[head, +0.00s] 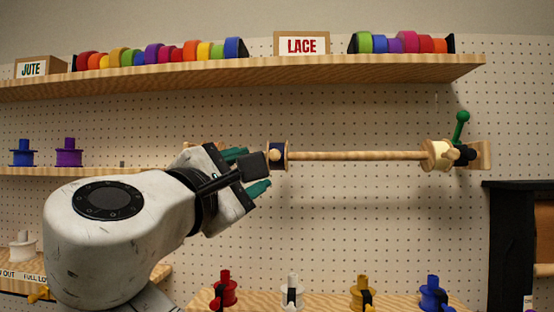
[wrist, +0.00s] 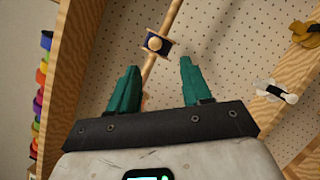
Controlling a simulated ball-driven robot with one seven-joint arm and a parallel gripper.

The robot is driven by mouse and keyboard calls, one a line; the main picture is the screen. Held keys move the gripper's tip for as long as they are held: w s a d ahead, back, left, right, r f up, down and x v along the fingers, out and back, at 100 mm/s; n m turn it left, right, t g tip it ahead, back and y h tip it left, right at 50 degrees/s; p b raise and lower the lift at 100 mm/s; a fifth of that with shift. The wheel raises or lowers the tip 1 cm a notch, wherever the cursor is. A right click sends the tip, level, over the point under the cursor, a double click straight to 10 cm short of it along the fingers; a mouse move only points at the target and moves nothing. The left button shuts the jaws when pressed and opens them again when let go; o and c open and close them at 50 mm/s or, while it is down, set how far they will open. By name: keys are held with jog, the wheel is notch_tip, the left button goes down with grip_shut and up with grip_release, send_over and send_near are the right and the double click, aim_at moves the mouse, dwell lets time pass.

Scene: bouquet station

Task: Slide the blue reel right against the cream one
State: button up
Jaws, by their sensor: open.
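The blue reel (head: 277,147) sits on a horizontal wooden rod (head: 355,155), at its left end by the round end knob. The cream reel (head: 434,156) is on the same rod near its right end, with a long bare stretch of rod between the two. My gripper (head: 257,168) is open and empty, just left of the blue reel in the head view. In the wrist view the blue reel (wrist: 165,46) lies ahead of the open teal fingers (wrist: 159,66), roughly between their lines and beyond the tips.
A black fitting and a green-knobbed lever (head: 461,128) stand at the rod's right end. A shelf (head: 250,72) with colourful rolls runs above. Several spools stand on a lower ledge (head: 328,300). A dark frame (head: 505,230) is at right. Space around the rod's middle is clear.

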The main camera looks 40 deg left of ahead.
aim_at(274, 156)
jog(key=p+x, duration=0.1)
jog(key=x, duration=0.2)
jog(key=p+x, duration=0.1)
jog(key=x, duration=0.3)
jog(key=p+x, duration=0.2)
jog(key=x, duration=0.1)
jog(key=shift+w+a+r, duration=0.15)
jog(key=shift+w+r, duration=0.1)
jog(key=shift+r, duration=0.25)
grip_shut()
